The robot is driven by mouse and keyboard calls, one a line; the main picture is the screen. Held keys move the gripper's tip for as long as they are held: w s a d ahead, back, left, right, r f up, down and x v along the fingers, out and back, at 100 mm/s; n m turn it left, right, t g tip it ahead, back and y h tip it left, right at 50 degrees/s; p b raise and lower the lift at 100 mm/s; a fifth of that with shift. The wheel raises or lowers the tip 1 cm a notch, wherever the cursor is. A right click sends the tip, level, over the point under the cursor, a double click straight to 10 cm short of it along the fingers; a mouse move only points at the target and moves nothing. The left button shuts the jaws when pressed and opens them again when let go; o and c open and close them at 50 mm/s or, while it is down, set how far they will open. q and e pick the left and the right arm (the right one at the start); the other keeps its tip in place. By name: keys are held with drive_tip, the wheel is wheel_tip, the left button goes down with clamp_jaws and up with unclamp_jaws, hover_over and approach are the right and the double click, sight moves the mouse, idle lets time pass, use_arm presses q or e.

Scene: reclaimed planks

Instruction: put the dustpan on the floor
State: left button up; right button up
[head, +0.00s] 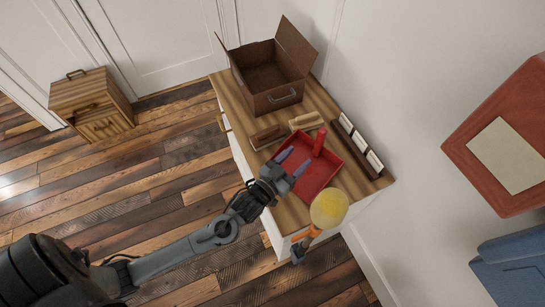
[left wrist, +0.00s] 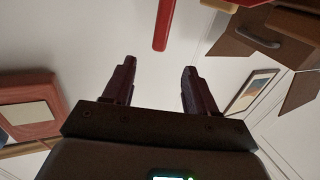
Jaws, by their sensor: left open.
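The red dustpan (head: 318,178) lies on the wooden top of a white cabinet (head: 291,211) in the head view. Its handle (head: 319,141) points toward the back. My left gripper (head: 293,161) is open, its fingers over the dustpan's left side, with nothing between them. In the left wrist view, the red handle (left wrist: 162,25) shows beyond the open fingers of my left gripper (left wrist: 160,67), apart from them. The plank floor (head: 150,190) lies to the left of the cabinet. My right gripper is not in view.
An open brown box (head: 268,75) stands at the back of the cabinet top. A yellow-headed, orange-handled object (head: 328,209) is at the front edge. A small wooden cabinet (head: 92,100) stands left; floor between is clear.

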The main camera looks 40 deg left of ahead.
use_arm(q)
drive_tip(key=s+f+g, duration=0.2)
drive_tip(key=s, duration=0.1)
drive_tip(key=s+f+g, duration=0.1)
drive_tip(key=s+g, duration=0.2)
drive_tip(key=s+f+g, duration=0.2)
drive_tip(key=s, duration=0.1)
drive_tip(key=shift+s+f+g+y, duration=0.3)
drive_tip(key=shift+f+y, duration=0.05)
drive_tip(key=shift+y, duration=0.05)
drive_tip(key=s+a+g, duration=0.2)
drive_tip(key=s+g, duration=0.4)
drive_tip(key=s, duration=0.8)
drive_tip(key=shift+a+f+m+g+y, duration=0.15)
drive_tip(key=shift+f+m+g+y, duration=0.25)
drive_tip(key=shift+w, duration=0.1)
